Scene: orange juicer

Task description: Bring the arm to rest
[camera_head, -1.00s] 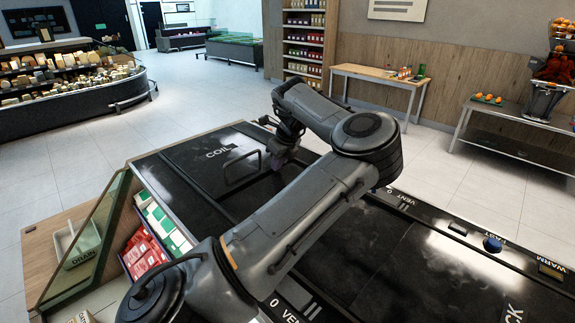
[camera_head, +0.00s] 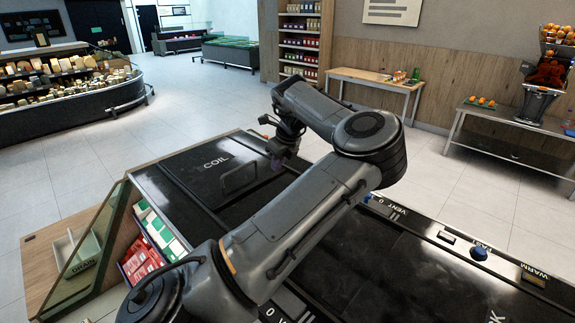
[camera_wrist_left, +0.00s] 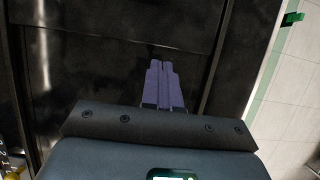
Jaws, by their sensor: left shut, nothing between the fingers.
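My left arm reaches across the dark counter in the head view. Its gripper (camera_head: 275,162) is small and partly hidden by its own wrist, near the dark panel marked COIL. In the left wrist view the two purple fingers (camera_wrist_left: 163,82) are together with nothing between them, above a dark surface. My right gripper does not show in either view. The orange juicer (camera_head: 545,85) stands on a side table at the far right, with oranges on top.
The dark counter (camera_head: 400,250) fills the front, with a blue knob (camera_head: 479,254) at right. Red and green packets (camera_head: 155,230) sit at its left. A wooden table (camera_head: 375,80) stands at the back wall. A curved display case (camera_head: 70,95) is at far left. The pale floor between is clear.

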